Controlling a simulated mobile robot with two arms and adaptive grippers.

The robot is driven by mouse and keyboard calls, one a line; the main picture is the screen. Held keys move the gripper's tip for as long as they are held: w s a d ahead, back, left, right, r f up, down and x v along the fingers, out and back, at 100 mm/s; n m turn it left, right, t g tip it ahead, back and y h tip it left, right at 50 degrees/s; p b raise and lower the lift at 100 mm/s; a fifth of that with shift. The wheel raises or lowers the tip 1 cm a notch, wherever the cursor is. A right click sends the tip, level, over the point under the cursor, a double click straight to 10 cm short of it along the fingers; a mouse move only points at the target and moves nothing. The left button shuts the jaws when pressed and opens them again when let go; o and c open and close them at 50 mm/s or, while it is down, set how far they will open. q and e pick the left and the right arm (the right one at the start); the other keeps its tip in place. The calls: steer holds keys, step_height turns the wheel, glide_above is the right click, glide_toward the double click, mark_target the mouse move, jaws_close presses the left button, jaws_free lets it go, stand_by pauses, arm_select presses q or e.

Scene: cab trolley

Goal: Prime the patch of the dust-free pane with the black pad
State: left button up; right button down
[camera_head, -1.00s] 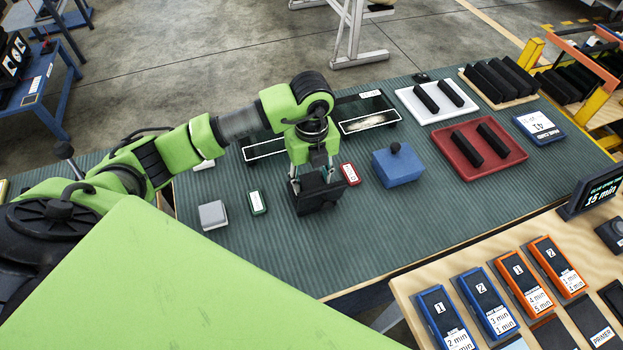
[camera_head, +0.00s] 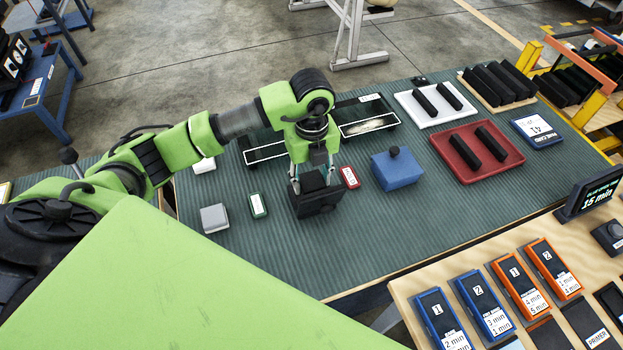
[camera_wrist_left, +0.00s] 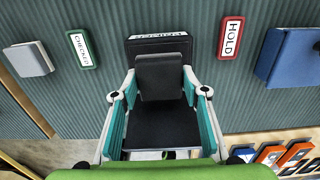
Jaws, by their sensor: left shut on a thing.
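My left gripper (camera_head: 315,181) is shut on the black pad (camera_head: 318,199), low over the green mat, between the green and red tags. In the left wrist view, the pad (camera_wrist_left: 160,125) shows between the teal fingers, with a dark label face at its far end. I cannot tell whether it touches the mat. Two dark panes with white-outlined patches lie behind the arm. The left pane (camera_head: 262,153) shows no dust on its visible patch; my arm hides part of it. The right pane (camera_head: 368,125) has a whitish dusty smear. My right gripper is not in view.
A green CHECKED tag (camera_head: 258,205), red HOLD tag (camera_head: 349,177), grey block (camera_head: 214,217) and blue knobbed block (camera_head: 398,168) stand near the gripper. A white tray (camera_head: 405,98) and a red tray (camera_head: 508,167) hold black bars. The mat's front middle is clear.

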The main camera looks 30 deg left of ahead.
mark_target(311, 180)
arm_select(q)
steer(key=shift+r+p, duration=1.55)
steer(key=shift+r, duration=0.95)
